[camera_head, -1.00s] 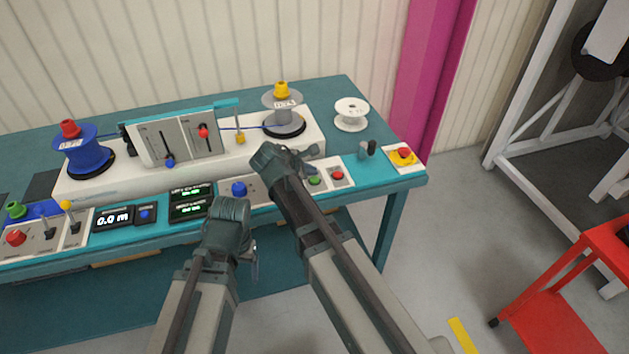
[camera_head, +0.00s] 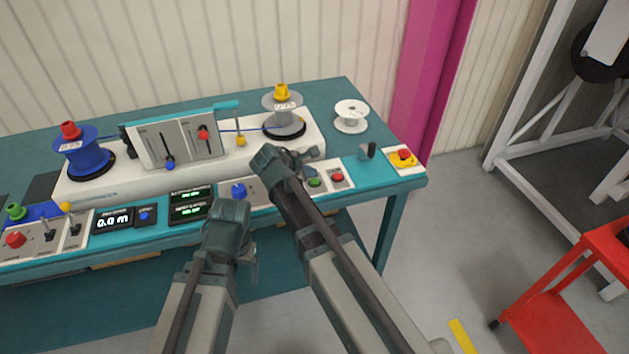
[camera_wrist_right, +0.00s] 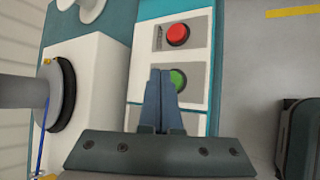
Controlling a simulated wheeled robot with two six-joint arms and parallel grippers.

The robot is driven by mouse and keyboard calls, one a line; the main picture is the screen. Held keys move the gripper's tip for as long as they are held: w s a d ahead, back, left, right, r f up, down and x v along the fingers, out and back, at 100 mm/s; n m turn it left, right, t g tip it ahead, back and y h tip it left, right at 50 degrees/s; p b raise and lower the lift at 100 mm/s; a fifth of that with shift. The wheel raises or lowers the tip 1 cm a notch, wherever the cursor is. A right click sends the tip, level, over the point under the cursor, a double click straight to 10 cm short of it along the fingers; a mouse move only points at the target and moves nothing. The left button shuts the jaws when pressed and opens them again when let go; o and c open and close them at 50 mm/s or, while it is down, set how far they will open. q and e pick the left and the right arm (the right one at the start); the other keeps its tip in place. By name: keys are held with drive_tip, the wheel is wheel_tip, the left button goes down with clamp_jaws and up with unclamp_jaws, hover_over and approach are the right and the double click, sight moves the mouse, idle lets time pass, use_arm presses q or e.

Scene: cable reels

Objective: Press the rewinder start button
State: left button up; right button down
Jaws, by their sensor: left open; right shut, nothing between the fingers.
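The green button (camera_head: 315,183) is on a pale panel at the table's front edge, beside a red button (camera_head: 337,177). In the right wrist view, the green button (camera_wrist_right: 179,80) lies just past my fingertips, slightly right of them, partly overlapped by a finger. The red button (camera_wrist_right: 177,35) is above it there. My right gripper (camera_wrist_right: 161,72) is shut and empty, its blue-grey fingers pointing toward the panel; contact cannot be told. In the head view the right gripper (camera_head: 305,155) hovers over the panel. My left gripper (camera_head: 252,264) hangs open before the table front, its fingers barely showing.
A yellow-based red button (camera_head: 403,157) is at the table's right corner. A blue reel (camera_head: 84,152), a grey reel (camera_head: 283,118) and a white spool (camera_head: 351,115) stand behind. A blue knob (camera_head: 238,190) lies between my arms. A red cart (camera_head: 560,310) stands right.

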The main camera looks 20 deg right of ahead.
drive_tip(key=shift+f, duration=0.1)
idle(0.7)
drive_tip(key=shift+f+b, duration=0.35)
drive_tip(key=shift+b, duration=0.05)
